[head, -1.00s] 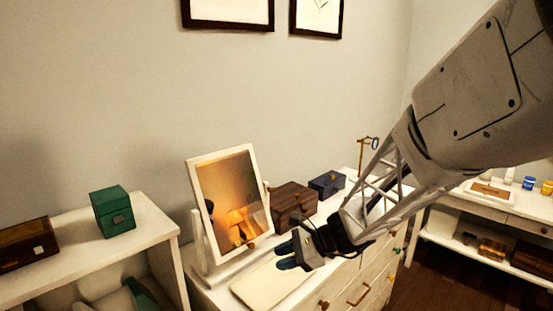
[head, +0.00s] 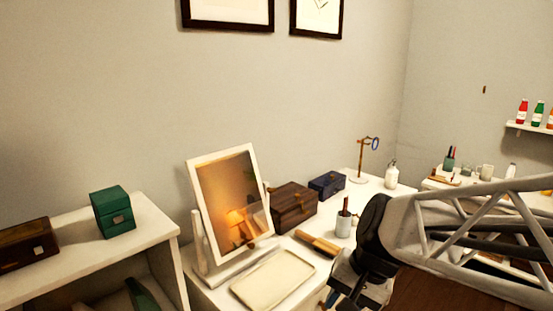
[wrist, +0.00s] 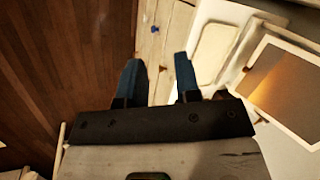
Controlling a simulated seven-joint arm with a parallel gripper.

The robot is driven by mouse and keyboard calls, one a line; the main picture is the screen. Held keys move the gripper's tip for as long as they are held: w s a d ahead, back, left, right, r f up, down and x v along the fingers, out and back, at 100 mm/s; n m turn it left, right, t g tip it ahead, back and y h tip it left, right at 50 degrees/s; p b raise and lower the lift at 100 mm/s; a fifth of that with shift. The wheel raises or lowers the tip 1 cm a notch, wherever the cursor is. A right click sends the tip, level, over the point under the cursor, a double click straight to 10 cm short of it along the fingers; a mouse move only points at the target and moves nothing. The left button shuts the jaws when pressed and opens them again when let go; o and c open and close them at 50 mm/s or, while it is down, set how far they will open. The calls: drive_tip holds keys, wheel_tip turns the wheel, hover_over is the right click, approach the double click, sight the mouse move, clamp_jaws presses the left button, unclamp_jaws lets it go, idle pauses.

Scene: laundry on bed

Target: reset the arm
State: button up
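My gripper shows in the wrist view (wrist: 160,82) with its two blue fingers spread apart and nothing between them. In the head view its fingers (head: 335,299) are mostly hidden low in the picture, at the front edge of the white dresser, right of the tray. My arm reaches in from the right edge of the head view.
The white dresser holds a cream tray (head: 273,279), a tilting mirror (head: 232,200), a brown chest (head: 293,207), a dark blue box (head: 327,184), a pen cup (head: 343,226) and a white bottle (head: 391,174). A green box (head: 113,213) stands on the left shelf. Wood floor (wrist: 60,60) is clear.

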drive_tip(key=s+d+r+n+t+h, duration=0.1)
drive_tip(key=s+d+r+n+h, duration=0.1)
drive_tip(key=s+d+n+h, duration=0.2)
drive_tip(key=s+d, duration=0.2)
drive_tip(key=s, duration=0.1)
drive_tip(key=shift+d+t, duration=0.25)
drive_tip(key=shift+t, duration=0.15)
drive_tip(key=shift+o, duration=0.2)
drive_tip(key=shift+r, duration=0.15)
idle(2.5)
